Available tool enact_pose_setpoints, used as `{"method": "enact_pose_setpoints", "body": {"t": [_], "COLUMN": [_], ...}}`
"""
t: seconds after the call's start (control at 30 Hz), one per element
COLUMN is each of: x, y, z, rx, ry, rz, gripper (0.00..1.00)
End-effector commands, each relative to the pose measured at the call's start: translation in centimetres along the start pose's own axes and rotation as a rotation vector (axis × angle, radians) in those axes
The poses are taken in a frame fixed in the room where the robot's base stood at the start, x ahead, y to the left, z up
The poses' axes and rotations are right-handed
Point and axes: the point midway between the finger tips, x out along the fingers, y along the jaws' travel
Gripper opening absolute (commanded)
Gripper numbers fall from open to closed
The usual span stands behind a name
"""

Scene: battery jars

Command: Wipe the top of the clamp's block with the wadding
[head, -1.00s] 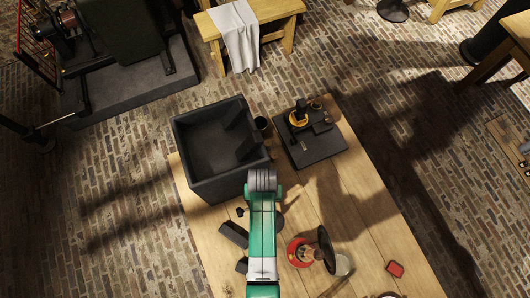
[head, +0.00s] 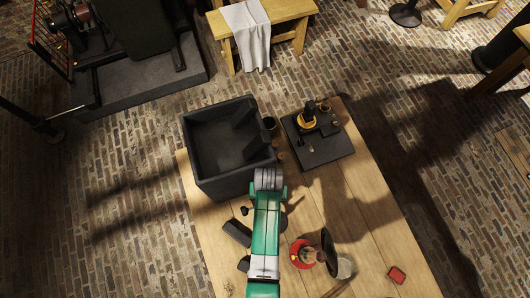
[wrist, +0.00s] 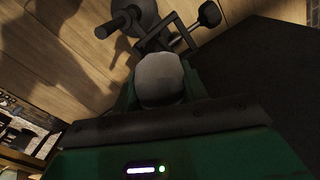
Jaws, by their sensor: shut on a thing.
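The wadding (wrist: 160,72) is a pale, rounded lump in the wrist view. My gripper (wrist: 160,94) is shut on it, with a dark green finger on either side. The clamp (wrist: 168,36) shows as dark metal just beyond the wadding, with a rounded knob at its upper right. The view does not show whether wadding and clamp touch, and the top of the clamp's block is not clearly seen. In the head view my green arm covers the gripper and the wadding; a small dark knob (head: 244,211) shows left of the arm.
A dark open crate (head: 190,165) stands left of my arm and looms dark at the right of the wrist view. A black board (head: 335,152) with a yellow-and-black item lies at the back. A red round item with a dark disc (head: 329,250) stands right of my arm.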

Motion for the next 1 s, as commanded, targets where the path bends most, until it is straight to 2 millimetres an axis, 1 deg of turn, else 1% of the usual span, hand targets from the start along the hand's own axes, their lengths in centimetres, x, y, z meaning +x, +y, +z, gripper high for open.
{"method": "enact_pose_setpoints", "body": {"t": [0.03,0.1,0.3,0.63,1.0], "x": [0.2,0.2,0.2,-0.3,-0.1], "y": [0.6,0.9,1.1,0.0,-0.6], "z": [0.1,0.0,-0.1,0.2,0.5], "rx": [0.008,0.008,0.005,0.002,0.002], "ry": [-0.003,-0.003,-0.004,-0.003,-0.002], "rz": [0.006,0.006,0.006,0.003,0.002], "gripper": [0.25,0.25,0.25,0.25,0.25]}}
